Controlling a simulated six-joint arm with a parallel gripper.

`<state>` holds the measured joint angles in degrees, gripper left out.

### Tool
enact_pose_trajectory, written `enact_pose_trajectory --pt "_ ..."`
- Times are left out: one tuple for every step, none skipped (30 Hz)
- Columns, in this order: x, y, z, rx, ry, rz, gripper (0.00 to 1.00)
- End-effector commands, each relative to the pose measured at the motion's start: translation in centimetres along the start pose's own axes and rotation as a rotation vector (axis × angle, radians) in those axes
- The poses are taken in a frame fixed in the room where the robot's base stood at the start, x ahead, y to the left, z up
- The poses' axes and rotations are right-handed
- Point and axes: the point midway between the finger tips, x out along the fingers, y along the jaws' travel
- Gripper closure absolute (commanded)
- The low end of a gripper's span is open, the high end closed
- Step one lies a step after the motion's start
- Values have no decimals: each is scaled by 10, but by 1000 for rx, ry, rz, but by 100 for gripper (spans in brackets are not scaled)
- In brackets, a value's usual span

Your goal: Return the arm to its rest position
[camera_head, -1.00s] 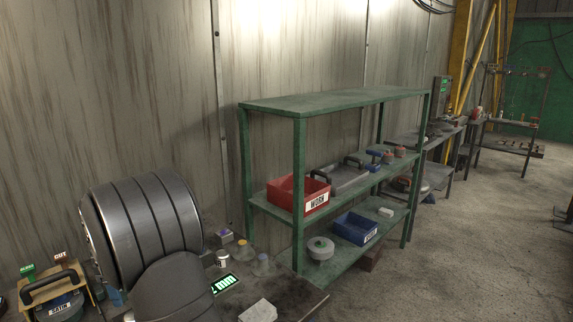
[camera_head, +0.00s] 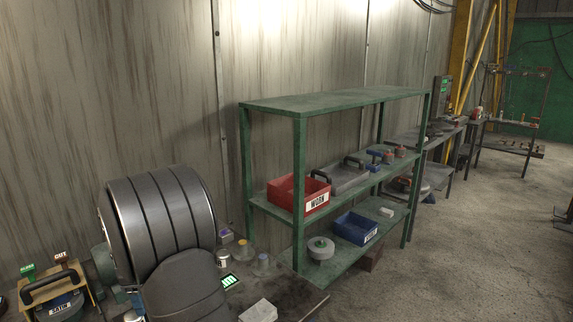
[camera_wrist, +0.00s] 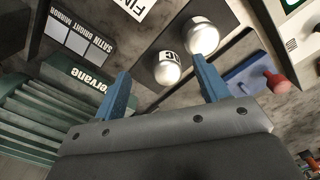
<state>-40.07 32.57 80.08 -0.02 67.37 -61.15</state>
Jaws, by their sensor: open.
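My gripper (camera_wrist: 161,67) shows in the wrist view with its two blue fingers spread apart. Nothing is held between them. Two pale domed pieces (camera_wrist: 201,36) lie beyond the fingertips, one near the right fingertip and one in the gap; whether they touch a finger I cannot tell. In the head view my dark grey ribbed arm links (camera_head: 160,222) fill the lower left, above the bench. The gripper itself is not visible in the head view.
A green shelf (camera_head: 335,102) holds a red bin (camera_head: 283,194) and a blue bin (camera_head: 355,228). In the wrist view are a green ribbed machine (camera_wrist: 35,118) and a blue item with a red knob (camera_wrist: 281,84).

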Motion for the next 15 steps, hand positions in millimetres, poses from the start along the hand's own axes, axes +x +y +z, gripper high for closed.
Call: enact_pose_trajectory --pt "-6 1 10 3 1 2 32" --pt "-10 1 16 4 1 2 32" --pt "-14 1 22 4 1 3 32" --pt "-17 1 28 4 1 3 32" --pt "-20 1 33 4 1 2 32" --pt "-24 1 40 4 1 2 32" --pt "-27 1 45 4 1 2 32" --pt "-30 1 50 4 1 2 32" --pt "-34 1 57 4 1 3 32" --pt "-37 1 62 4 1 2 32" --pt "-40 1 67 4 1 2 32" --pt "-44 1 74 4 1 2 32" --pt "-45 -3 69 -1 1 1 32" --pt "-46 -7 61 -5 1 1 32" --pt "-47 -12 54 -5 1 1 32"
